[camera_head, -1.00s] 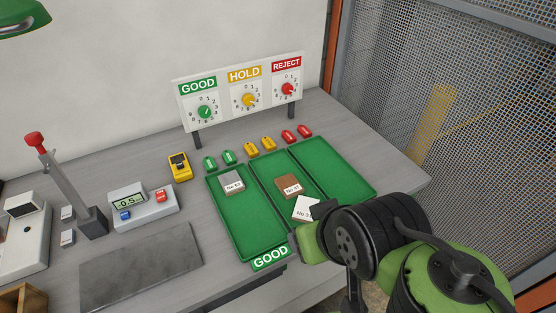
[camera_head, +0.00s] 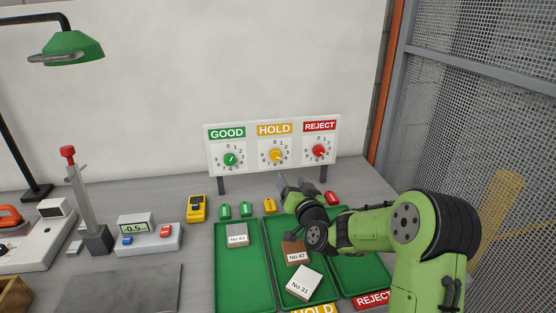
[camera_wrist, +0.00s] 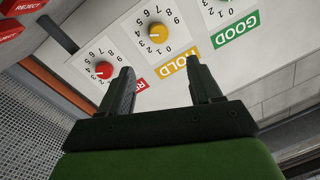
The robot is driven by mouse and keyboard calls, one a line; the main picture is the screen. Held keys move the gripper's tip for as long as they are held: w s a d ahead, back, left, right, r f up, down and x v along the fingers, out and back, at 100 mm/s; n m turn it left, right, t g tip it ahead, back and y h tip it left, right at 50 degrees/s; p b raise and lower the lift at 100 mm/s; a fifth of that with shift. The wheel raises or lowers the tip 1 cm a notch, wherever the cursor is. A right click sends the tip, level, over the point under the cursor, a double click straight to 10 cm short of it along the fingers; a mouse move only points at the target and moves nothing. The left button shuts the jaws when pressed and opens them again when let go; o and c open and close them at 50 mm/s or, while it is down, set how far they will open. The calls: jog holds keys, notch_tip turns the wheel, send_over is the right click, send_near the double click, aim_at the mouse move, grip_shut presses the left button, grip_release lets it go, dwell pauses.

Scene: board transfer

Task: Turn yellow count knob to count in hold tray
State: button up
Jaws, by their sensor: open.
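The yellow knob (camera_head: 276,155) sits under the HOLD label on the white count panel, between the green and red knobs. In the wrist view the panel is upside down and the yellow knob (camera_wrist: 158,33) lies ahead of my fingertips; its exact setting is hard to read. My gripper (camera_head: 284,182) is open and empty, below and in front of the panel, apart from the knob. Its spread fingers show in the wrist view (camera_wrist: 161,72). The hold tray (camera_head: 318,299) holds a brown piece marked No 47 (camera_head: 296,252) and a white piece, apparently No 31 (camera_head: 307,283). My arm covers part of the tray.
The green knob (camera_head: 230,159) and red knob (camera_head: 319,152) flank the yellow one. The good tray (camera_head: 244,280) holds a grey piece (camera_head: 237,235). Small coloured tags stand behind the trays. A mesh fence (camera_head: 500,130) is at the right.

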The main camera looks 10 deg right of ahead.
aim_at(277, 156)
jog(key=w, duration=0.4)
jog(key=w+p, duration=0.1)
jog(key=w, duration=0.3)
jog(key=w+a, duration=0.1)
jog(key=w, duration=0.4)
jog(key=c, duration=1)
jog(key=shift+c, duration=0.2)
